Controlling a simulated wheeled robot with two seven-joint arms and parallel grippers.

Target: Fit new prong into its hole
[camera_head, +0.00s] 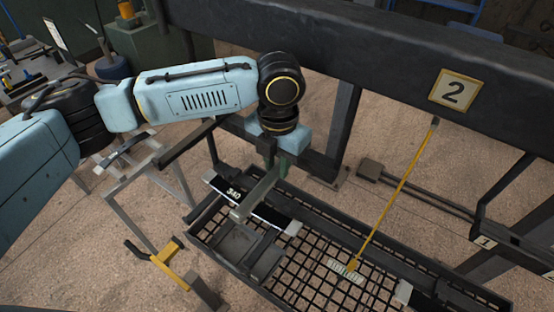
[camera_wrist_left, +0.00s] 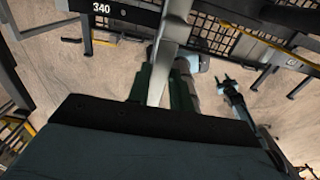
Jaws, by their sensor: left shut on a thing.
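My left gripper (camera_head: 273,170) has green fingers and is above the near left end of the mesh rack. It is shut on a grey metal prong (camera_head: 255,196), which slants down and left from the fingers, across the black plate marked 340 (camera_head: 233,192). In the left wrist view the prong (camera_wrist_left: 165,50) runs up between the green fingers (camera_wrist_left: 157,88), over a dark bar. I cannot make out the hole or whether the prong's end touches anything.
The black mesh tray (camera_head: 310,265) spans the lower middle. A yellow rod (camera_head: 395,195) slants from the dark beam (camera_head: 350,40) marked 2 down to the tray. A yellow-handled stand (camera_head: 165,262) is at lower left.

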